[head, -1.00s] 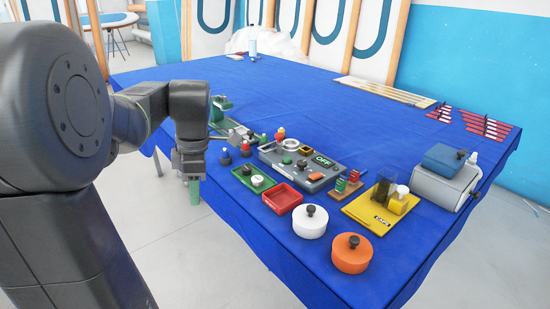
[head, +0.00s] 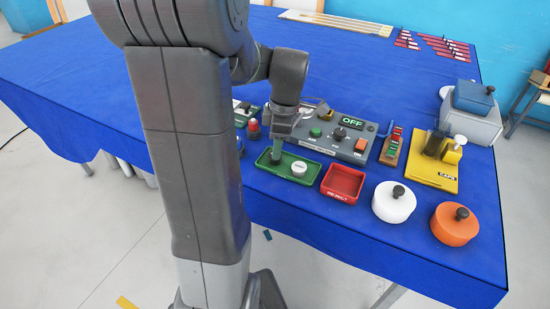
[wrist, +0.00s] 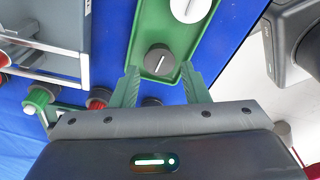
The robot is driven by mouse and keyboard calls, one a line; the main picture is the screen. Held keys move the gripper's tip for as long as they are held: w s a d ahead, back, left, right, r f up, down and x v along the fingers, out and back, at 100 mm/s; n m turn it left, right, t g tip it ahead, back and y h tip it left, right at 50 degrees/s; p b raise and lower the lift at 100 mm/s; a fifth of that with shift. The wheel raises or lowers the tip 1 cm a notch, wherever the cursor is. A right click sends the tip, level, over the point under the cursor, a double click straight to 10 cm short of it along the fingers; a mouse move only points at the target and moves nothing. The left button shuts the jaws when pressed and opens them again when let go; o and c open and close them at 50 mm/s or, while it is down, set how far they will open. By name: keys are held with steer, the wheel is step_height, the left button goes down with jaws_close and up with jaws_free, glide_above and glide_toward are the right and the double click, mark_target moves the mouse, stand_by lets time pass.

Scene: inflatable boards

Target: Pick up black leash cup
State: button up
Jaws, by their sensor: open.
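A black round cup with a pale line across its top (wrist: 158,60) stands in the green tray (wrist: 150,24). It also shows in the head view (head: 276,159), partly hidden by my fingers. A white round piece (head: 299,169) shares the tray, to the right of the cup in the head view. My gripper (head: 277,148) is open, over the left part of the tray. In the wrist view my green fingers (wrist: 160,76) are apart, with the black cup between and just ahead of their tips. I cannot tell the remaining height gap.
A red tray (head: 344,183) lies right of the green tray. A grey panel with buttons and an OFF sign (head: 351,123) stands behind. White (head: 393,203) and orange (head: 456,225) knobbed discs are further right. A red-topped piece (head: 253,129) stands close on the left.

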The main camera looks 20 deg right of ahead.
steer(key=shift+w+a+f, duration=0.15)
steer(key=shift+f, duration=1.75)
steer(key=c, duration=0.6)
steer(key=shift+r, duration=0.1)
